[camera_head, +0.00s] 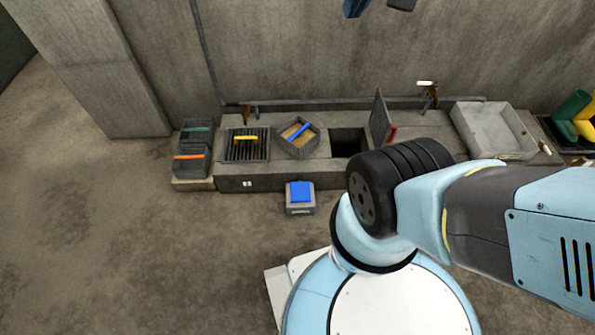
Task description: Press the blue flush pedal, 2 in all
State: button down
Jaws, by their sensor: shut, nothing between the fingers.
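The blue flush pedal (301,191) is a square blue plate on top of a small grey box on the floor. It stands just in front of the long concrete bench, left of the picture's middle, and nothing covers it. My arm crosses the lower right of the view. My gripper does not show, so its place relative to the pedal cannot be seen.
The bench carries a grate with a yellow bar (245,140), a sand-coloured box with a blue tool (299,132), a dark square opening (348,142), and a grey basin (490,130). Black bins (193,147) stand left. The floor left of the pedal is clear.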

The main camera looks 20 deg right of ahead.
aim_at(300, 192)
jog(key=u, duration=1.25)
jog(key=i, duration=0.1)
jog(key=z, duration=3.1)
jog(key=k, duration=1.55)
jog(key=u, duration=0.25)
jog(key=i, duration=1)
jog(key=u, duration=0.05)
